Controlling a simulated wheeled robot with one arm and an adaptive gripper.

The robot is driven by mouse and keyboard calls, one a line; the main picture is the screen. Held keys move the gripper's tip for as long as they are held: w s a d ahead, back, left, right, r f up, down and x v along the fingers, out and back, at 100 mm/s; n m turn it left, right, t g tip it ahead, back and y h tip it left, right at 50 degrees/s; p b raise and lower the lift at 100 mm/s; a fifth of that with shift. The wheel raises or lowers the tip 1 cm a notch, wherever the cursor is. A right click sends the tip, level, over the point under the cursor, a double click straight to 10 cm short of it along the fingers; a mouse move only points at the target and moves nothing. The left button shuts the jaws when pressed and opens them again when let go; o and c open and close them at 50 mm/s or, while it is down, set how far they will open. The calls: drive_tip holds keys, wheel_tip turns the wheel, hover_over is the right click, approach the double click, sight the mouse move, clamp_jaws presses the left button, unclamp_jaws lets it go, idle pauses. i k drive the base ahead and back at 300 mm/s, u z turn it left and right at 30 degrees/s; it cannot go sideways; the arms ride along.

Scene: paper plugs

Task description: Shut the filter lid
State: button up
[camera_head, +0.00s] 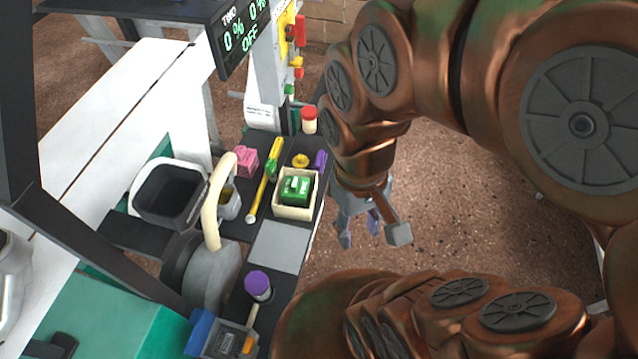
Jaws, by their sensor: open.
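A dark, open square container (170,192) with a pale rim stands left of the dark bench strip. A grey round body (205,268) stands just below it in the picture, with a curved cream handle (211,215) rising beside it. I cannot tell for certain which part is the filter lid. My gripper (359,232) hangs open and empty, pointing down, to the right of the bench strip. It is apart from the container and the handle. My arm hides part of the area behind it.
On the bench strip are a cream box with a green block (296,187), a yellow stick (264,180), a pink block (246,162), a purple-capped jar (258,285) and a red-capped jar (309,119). A display (241,32) stands behind. Brown ground right of the strip is open.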

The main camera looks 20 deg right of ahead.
sight(203, 319)
drive_tip(key=z, duration=0.1)
drive_tip(key=k, duration=1.25)
drive_tip(key=u, duration=0.75)
